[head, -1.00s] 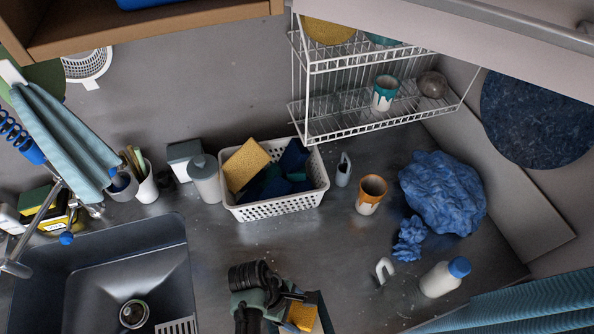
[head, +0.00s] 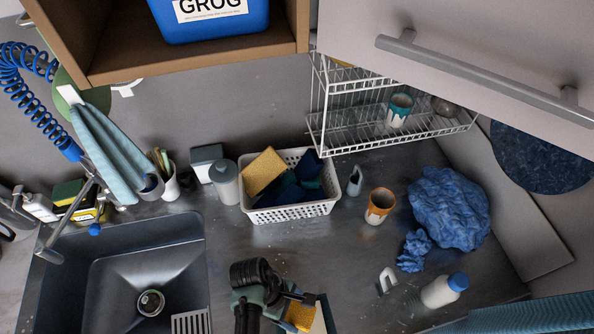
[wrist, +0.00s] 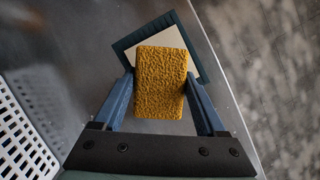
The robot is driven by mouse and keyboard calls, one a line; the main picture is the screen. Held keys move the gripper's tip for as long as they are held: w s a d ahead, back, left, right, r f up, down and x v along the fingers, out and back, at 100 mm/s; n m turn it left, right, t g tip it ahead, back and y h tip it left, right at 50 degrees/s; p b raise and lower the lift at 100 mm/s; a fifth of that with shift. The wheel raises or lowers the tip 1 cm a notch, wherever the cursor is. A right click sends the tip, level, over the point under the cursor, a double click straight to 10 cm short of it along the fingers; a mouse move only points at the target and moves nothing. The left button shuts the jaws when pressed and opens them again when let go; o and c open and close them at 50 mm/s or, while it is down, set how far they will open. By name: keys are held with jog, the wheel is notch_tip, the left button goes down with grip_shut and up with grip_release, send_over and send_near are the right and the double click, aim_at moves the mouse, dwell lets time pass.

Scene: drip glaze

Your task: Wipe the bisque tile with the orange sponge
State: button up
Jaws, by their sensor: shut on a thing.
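My gripper (wrist: 158,95) is shut on the orange sponge (wrist: 160,82), a rough yellow-orange block held between two blue fingers. In the head view the sponge (head: 300,316) shows only partly, beside my wrist at the bottom edge. The bisque tile (wrist: 160,36) is a cream square with a dark teal border, lying beneath and beyond the sponge in the wrist view. The sponge overlaps the tile's near part; I cannot tell whether they touch. In the head view only a strip of the tile (head: 321,316) shows, just right of the sponge.
The sink (head: 120,250) is to the left. The counter edge lies beyond the tile's right side.

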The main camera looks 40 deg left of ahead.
jog(key=shift+r+p, duration=1.3)
jog(key=shift+r, duration=0.4)
